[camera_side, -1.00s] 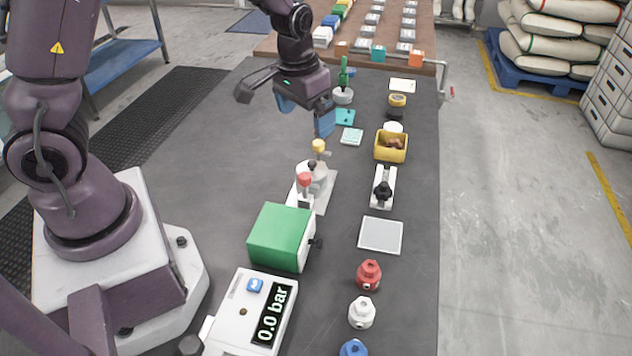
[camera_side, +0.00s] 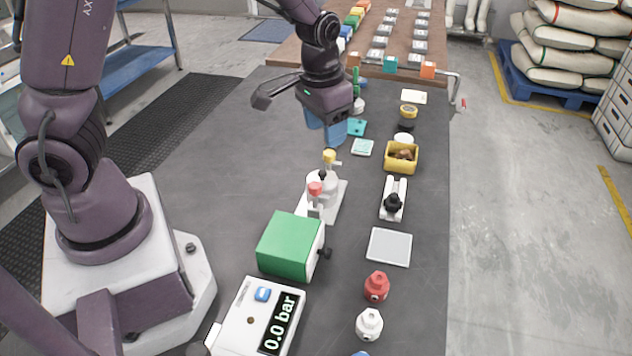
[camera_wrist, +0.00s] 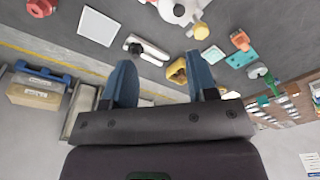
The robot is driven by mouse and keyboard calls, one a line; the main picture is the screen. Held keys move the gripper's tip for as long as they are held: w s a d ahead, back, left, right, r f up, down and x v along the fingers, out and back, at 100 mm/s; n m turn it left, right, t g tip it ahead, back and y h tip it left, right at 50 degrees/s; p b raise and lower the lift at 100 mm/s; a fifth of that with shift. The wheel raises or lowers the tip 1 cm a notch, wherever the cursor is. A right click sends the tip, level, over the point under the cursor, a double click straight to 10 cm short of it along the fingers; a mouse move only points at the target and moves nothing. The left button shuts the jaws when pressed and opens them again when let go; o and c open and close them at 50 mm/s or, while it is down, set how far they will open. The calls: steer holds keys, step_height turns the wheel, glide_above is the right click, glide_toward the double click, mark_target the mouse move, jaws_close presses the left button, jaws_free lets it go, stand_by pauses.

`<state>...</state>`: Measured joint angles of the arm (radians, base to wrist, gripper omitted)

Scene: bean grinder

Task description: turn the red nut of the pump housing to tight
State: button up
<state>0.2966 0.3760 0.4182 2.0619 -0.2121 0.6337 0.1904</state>
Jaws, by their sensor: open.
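The white pump housing (camera_side: 328,205) stands mid-table. It carries a red nut (camera_side: 315,188) on its near side and a yellow nut (camera_side: 329,156) on its far side. In the wrist view, part of the housing (camera_wrist: 178,9) shows at the top edge with the yellow nut (camera_wrist: 201,30); I cannot make out the red nut there. My gripper (camera_side: 334,137) has blue fingers and hangs above and beyond the housing, apart from both nuts. In the wrist view my gripper (camera_wrist: 160,65) is open with nothing between its fingers.
A green box (camera_side: 289,246) and a gauge unit (camera_side: 256,315) reading 0.0 bar stand nearer. To the right are a black-knobbed white fixture (camera_side: 393,200), a yellow bin (camera_side: 401,157), a grey plate (camera_side: 389,247), and red (camera_side: 376,286) and white (camera_side: 369,324) fittings.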

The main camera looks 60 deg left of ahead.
mark_target(316, 184)
steer(key=f+m, duration=0.1)
steer(key=f, duration=0.3)
steer(key=s+f+m, duration=0.1)
steer(key=f, duration=0.2)
steer(key=s+f+m+g, duration=0.1)
steer(key=f, duration=0.3)
steer(key=shift+d+f, duration=0.15)
steer(key=shift+f, duration=0.15)
steer(key=c, duration=0.9)
steer(key=shift+c, duration=0.2)
